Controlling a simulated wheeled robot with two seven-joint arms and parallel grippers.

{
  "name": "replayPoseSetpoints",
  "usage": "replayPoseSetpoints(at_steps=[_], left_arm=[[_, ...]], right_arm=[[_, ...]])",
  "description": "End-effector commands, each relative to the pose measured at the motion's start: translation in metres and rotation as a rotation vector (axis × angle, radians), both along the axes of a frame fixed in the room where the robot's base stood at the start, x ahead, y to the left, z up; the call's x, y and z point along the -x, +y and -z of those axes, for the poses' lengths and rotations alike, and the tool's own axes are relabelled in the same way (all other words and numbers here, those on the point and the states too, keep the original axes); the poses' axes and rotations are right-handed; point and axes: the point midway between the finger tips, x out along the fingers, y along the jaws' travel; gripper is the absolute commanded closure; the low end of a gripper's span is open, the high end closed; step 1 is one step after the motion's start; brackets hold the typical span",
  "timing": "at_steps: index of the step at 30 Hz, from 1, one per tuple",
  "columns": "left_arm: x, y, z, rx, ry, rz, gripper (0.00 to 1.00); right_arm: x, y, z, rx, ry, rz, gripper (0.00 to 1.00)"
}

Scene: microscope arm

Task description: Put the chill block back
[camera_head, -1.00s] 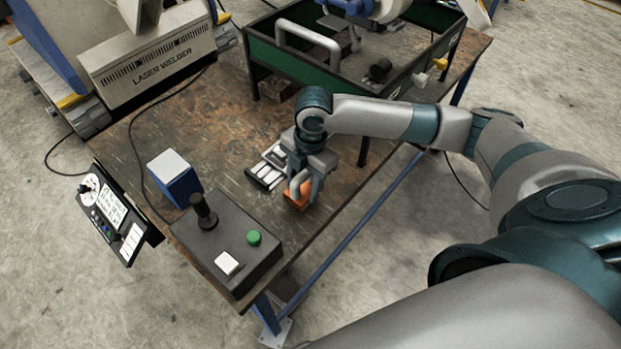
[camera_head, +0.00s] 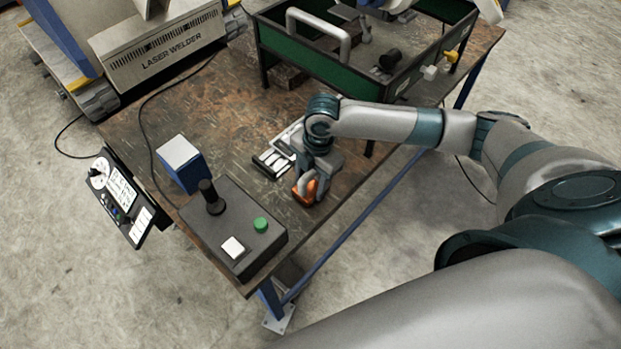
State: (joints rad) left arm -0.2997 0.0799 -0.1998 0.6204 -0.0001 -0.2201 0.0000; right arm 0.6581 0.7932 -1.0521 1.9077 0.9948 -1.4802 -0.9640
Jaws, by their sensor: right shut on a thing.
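My right gripper (camera_head: 308,184) reaches down over the near right part of the workbench (camera_head: 235,110), in the head view. It is shut on an orange block (camera_head: 307,192), partly hidden by the fingers. I cannot tell whether the block touches the bench top or is just above it. A dark tray (camera_head: 256,164) with several pale bars lies just left of and behind the gripper, partly covered by my arm. I cannot tell for sure which piece is the chill block. My left gripper is not in view.
A control box (camera_head: 230,215) with a joystick and green button stands to the left at the near edge. A blue box (camera_head: 183,163) is behind it. A green-walled enclosure (camera_head: 370,70) stands at the back right. The bench's middle left is clear.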

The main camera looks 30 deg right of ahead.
Motion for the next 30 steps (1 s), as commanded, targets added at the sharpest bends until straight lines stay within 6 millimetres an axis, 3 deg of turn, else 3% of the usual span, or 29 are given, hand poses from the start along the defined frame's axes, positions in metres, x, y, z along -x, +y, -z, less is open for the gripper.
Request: replayPoseSetpoints(at_steps=[6, 7, 9, 22, 30], left_arm=[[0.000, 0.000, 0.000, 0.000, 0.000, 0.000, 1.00], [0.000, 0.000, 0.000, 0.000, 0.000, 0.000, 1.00], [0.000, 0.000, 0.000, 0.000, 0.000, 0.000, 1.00], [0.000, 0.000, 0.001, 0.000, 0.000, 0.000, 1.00], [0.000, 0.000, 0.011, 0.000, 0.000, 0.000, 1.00]], right_arm=[[-0.002, 0.000, -0.001, -0.003, -0.004, 0.000, 1.00], [0.000, 0.000, 0.002, 0.000, 0.000, 0.000, 0.47], [0.000, 0.000, 0.002, 0.000, 0.000, 0.000, 0.33], [-0.001, 0.000, -0.002, 0.000, -0.002, 0.000, 0.33], [-0.001, -0.004, -0.031, 0.000, -0.004, -0.001, 0.33]])
